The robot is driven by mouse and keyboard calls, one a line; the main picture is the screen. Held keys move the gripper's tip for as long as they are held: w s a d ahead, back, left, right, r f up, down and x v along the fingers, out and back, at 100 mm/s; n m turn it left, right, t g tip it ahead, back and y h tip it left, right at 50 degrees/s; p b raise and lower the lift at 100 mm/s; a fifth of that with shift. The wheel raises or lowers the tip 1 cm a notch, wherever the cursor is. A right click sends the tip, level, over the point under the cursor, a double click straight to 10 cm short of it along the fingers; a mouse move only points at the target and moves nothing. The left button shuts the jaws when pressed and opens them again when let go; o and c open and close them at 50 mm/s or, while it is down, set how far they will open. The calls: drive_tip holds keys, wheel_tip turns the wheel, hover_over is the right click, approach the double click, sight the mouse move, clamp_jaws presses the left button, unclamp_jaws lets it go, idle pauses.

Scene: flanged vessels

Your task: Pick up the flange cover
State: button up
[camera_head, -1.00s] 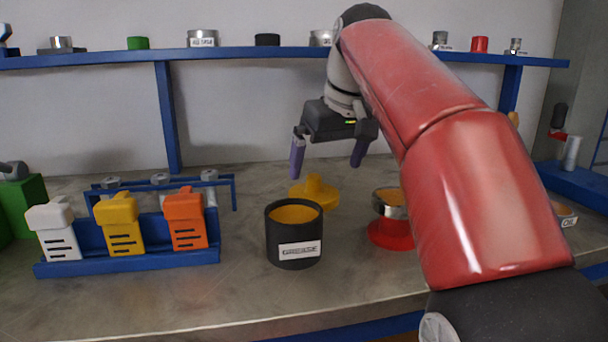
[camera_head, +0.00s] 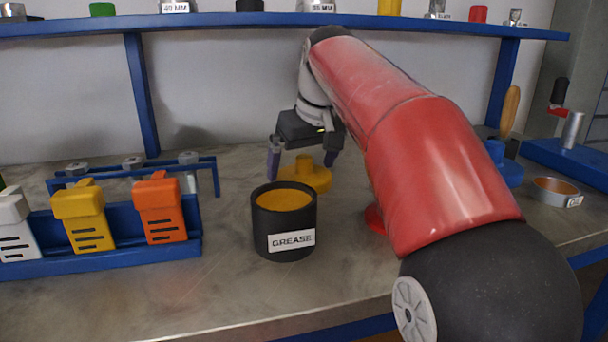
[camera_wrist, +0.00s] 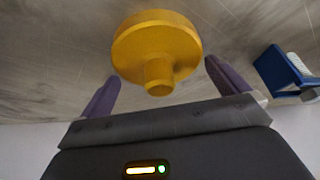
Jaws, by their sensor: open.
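The yellow flange cover (camera_head: 308,175) lies on the metal workbench behind the black grease pot, a round disc with a narrower knob on top. My gripper (camera_head: 303,164) is open, with its purple fingers low over the cover, one to each side in the head view. In the wrist view the cover (camera_wrist: 157,48) sits ahead of the gripper (camera_wrist: 160,85), its knob pointing toward the gap between the spread fingers. The fingers appear apart from the knob, and nothing is held.
The black grease pot (camera_head: 284,240) stands just in front of the cover. A blue rack (camera_head: 120,262) with white, yellow and orange pieces is at left. A red base (camera_head: 375,219) is partly hidden by my arm. A blue shelf (camera_head: 230,23) runs behind.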

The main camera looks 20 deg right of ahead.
drive_tip(key=c, duration=0.7)
